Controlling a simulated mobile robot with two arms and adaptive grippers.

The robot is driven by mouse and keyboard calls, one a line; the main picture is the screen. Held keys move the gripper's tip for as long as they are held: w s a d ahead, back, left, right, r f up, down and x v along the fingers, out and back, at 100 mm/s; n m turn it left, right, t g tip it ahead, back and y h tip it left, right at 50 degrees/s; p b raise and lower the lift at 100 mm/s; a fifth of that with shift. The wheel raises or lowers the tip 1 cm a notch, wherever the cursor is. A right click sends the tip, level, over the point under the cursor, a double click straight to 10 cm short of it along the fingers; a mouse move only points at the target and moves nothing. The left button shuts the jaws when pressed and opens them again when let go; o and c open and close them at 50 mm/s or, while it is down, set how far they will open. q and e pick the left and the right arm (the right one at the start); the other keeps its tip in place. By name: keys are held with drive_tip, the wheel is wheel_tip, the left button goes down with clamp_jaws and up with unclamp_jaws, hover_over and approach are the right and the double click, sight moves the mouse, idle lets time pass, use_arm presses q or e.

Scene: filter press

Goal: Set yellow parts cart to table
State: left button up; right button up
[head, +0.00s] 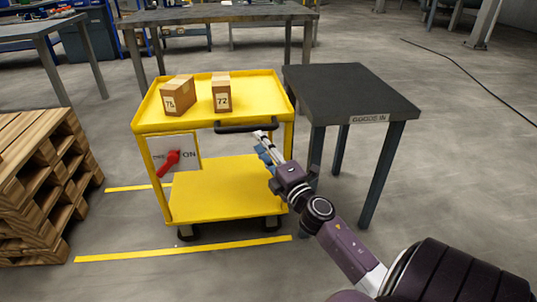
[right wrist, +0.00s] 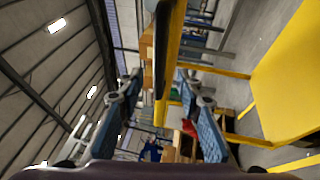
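The yellow parts cart (head: 180,120) stands left of a dark table (head: 345,90) labelled GOODS IN. A black handle (head: 250,127) runs along the cart's front right edge. My right gripper (head: 262,138) is close to that handle. In the right wrist view its two blue-padded fingers (right wrist: 158,88) are spread. The handle (right wrist: 161,45) and the yellow tray edge show in line with the gap between them. I cannot tell whether the fingers touch the handle. My left gripper is out of view.
Two cardboard boxes, one (head: 177,95) at left and one (head: 221,92) marked 72, sit on the cart's top. Wooden pallets (head: 40,185) stand left. Yellow floor lines (head: 180,250) run in front.

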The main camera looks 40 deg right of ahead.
drive_tip(key=shift+v, duration=2.15)
